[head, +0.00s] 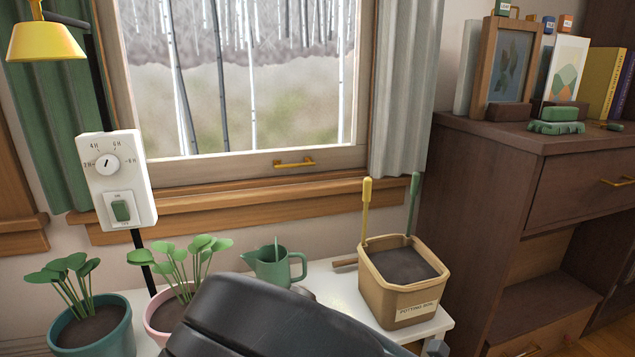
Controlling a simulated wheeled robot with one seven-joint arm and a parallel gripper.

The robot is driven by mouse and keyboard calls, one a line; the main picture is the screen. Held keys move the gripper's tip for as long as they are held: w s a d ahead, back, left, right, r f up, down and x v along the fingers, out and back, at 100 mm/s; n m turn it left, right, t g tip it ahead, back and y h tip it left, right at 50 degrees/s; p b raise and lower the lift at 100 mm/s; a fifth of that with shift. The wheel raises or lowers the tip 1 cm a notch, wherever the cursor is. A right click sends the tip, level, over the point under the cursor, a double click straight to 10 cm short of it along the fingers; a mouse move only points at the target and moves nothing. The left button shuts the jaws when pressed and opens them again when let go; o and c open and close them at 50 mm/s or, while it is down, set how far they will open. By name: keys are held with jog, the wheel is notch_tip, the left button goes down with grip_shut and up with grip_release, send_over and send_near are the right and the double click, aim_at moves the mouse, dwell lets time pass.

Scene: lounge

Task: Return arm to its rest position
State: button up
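My arm shows as a large dark link across the bottom middle of the head view, in front of the white table (335,290). It hides part of the table and the lower part of the pink pot (165,312). A small grey piece shows at the bottom edge right of the arm, and I cannot tell what it is. I cannot make out my gripper or its fingers in this view.
The table bears a teal pot (97,335) with a plant, a green watering can (272,266) and a potting soil bin (402,290) with two upright-handled tools. A timer box (117,180) and yellow lamp (45,42) stand left. A dark cabinet (490,190) stands right.

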jog(key=s+a+r+m+g+p, duration=0.1)
jog(key=s+r+m+g, duration=0.1)
jog(key=s+m+g, duration=0.45)
jog(key=s+a+r+m+g+p, duration=0.15)
jog(key=s+m+g, duration=0.25)
jog(key=m, duration=0.6)
jog(key=s+d+r+m+g+h+p, duration=0.1)
jog(key=s+d+r+m+g, duration=0.25)
jog(key=r, duration=0.55)
jog(key=s+d+r+m+h, duration=0.1)
jog(key=s+d+r+m, duration=0.1)
jog(key=s+r+m, duration=0.4)
notch_tip(320, 180, up, 40)
jog(key=s+n+p, duration=0.1)
jog(key=p, duration=3.7)
jog(key=shift+n, duration=0.4)
